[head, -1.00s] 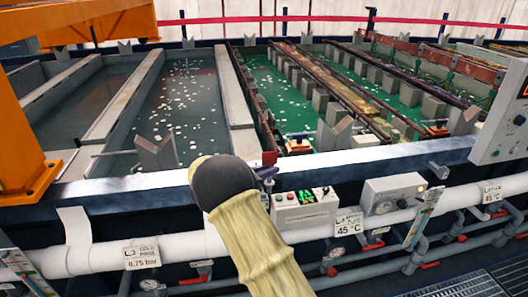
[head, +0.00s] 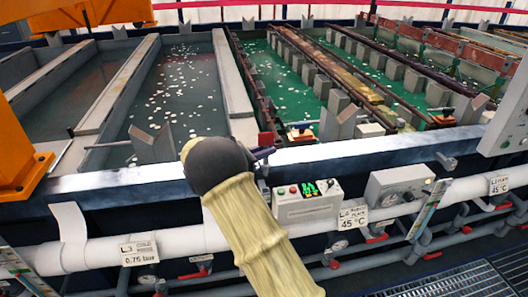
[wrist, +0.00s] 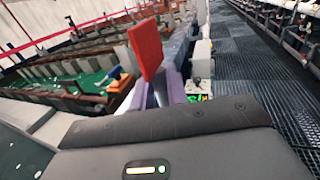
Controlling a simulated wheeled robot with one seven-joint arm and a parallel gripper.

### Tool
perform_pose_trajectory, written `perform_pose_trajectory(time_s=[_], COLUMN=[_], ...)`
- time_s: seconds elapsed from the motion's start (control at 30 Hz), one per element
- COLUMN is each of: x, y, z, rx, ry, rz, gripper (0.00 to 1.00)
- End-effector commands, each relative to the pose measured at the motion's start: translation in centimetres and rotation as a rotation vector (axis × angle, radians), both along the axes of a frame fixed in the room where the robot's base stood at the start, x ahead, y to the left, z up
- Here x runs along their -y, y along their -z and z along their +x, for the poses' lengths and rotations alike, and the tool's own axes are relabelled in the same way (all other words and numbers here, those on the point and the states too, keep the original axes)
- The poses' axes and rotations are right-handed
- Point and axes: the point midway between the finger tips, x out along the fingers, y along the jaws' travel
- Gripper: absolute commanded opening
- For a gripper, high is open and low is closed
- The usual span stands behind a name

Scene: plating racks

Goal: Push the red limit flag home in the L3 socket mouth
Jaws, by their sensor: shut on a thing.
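The red limit flag (head: 266,141) is a small flat red plate. It stands roughly upright between the fingertips of my gripper (head: 263,155), which is shut on it. In the wrist view the flag (wrist: 148,48) rises tilted from between the purple-grey fingers (wrist: 163,90). In the head view it is in front of the tank's near rim, right of the black wrist. The flag's lower end is hidden by the fingers. An L3 label (head: 139,252) hangs on the white pipe below left. I cannot make out the L3 socket mouth itself.
The tank rim (head: 350,149) runs across the head view. V-shaped grey saddles (head: 152,146) stand on it. A control box with a green display (head: 308,200) and a gauge box (head: 398,188) sit below right of the gripper. An orange frame (head: 20,140) stands at far left.

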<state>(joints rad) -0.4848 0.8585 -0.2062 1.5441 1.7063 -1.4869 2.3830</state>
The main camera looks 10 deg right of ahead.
Motion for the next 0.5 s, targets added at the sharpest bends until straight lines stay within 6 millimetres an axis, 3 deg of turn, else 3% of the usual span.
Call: perform_pose_trajectory(time_s=[0.5], x=[-0.4], y=[2.4], z=[0.0], rx=[0.002], ry=[-0.004], rz=[-0.003], gripper=[0.00])
